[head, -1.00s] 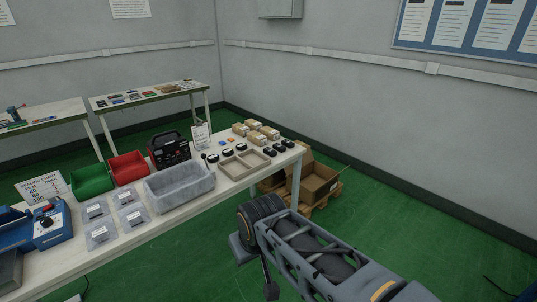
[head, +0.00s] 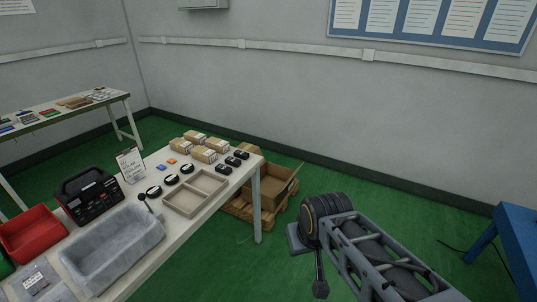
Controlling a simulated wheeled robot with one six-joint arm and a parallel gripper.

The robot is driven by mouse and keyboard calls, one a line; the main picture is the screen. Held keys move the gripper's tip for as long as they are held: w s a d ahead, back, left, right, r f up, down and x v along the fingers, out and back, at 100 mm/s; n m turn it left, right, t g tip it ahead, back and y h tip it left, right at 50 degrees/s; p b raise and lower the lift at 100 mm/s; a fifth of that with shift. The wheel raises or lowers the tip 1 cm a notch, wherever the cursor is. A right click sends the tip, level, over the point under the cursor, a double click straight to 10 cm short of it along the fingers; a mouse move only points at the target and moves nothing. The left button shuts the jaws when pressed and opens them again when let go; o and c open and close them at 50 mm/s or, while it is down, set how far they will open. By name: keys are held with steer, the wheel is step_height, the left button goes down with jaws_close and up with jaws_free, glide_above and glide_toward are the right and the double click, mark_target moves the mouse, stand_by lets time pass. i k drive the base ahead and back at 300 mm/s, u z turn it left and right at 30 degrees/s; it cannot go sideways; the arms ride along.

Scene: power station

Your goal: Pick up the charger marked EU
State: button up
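Several small dark items lie on the white workbench (head: 190,222). Black blocks (head: 232,161) sit in a row near its right end. Round black items with pale tops (head: 171,180) lie in a row to their left. Which of these are chargers, and which is marked EU, I cannot tell; no marking is readable at this size. My arm reaches in from the lower right, over the floor and to the right of the bench. My gripper (head: 320,288) seems to hang at its end, apart from everything on the bench. Its fingers are too unclear to show whether it is open.
A two-compartment tray (head: 195,194) sits at the bench's front edge. Brown boxes (head: 204,155), a card stand (head: 131,165), a black machine (head: 90,197), a grey bin (head: 113,250) and a red bin (head: 30,236) stand around. A carton (head: 268,186) on a pallet stands behind the bench leg.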

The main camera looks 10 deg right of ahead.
mark_target(230, 160)
steer(key=z, duration=0.35)
steer(key=i, duration=0.8)
steer(key=u, duration=0.6)
steer(key=i, duration=0.6)
steer(key=u, duration=0.5)
